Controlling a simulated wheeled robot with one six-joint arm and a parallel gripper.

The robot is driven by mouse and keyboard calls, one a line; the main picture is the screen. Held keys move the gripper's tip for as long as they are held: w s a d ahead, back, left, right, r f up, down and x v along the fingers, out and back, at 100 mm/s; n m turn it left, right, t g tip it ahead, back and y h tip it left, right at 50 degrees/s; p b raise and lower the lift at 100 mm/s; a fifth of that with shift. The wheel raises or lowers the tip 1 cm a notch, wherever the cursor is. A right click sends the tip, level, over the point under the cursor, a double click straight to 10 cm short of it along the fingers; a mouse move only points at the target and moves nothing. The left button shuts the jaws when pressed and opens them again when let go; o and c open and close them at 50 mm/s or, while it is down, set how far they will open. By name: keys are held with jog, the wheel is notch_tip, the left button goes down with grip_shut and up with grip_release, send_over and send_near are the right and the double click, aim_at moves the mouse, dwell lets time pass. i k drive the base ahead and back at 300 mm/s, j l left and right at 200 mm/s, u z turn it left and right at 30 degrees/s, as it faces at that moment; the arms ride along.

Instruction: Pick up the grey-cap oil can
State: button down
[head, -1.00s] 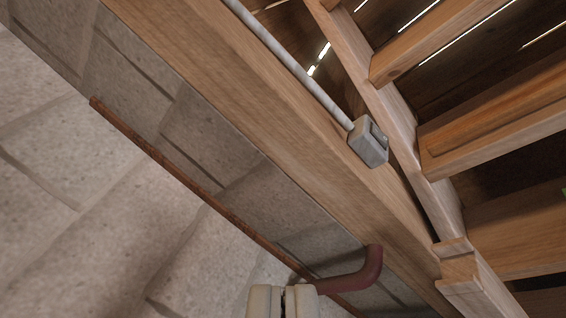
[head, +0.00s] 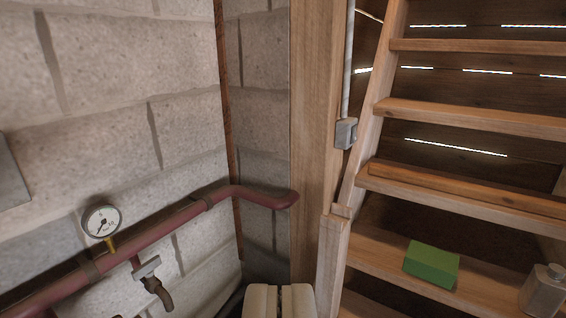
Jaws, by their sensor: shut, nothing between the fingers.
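A grey metal can (head: 543,294) with a small grey cap on top stands on a wooden step at the lower right edge of the view. Its bottom is cut off by the frame, and it may be the grey-cap oil can. My gripper (head: 280,298) shows at the bottom middle, its two pale fingers shut and empty. It appears well to the left of the can, with the step's wooden post between them in the picture.
A green block (head: 431,264) lies on the same step (head: 385,262), left of the can. Wooden stairs (head: 470,118) rise at the right. A red pipe (head: 170,222) with a gauge (head: 102,222) and tap (head: 152,282) runs along the block wall (head: 130,110). A wooden post (head: 312,120) stands mid-view.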

aim_at(543, 294)
jog(key=k+l+z, duration=0.1)
jog(key=z, duration=0.3)
jog(key=k+l+z, duration=0.1)
jog(key=l+z, duration=0.45)
jog(key=z, duration=0.2)
jog(key=k, duration=0.05)
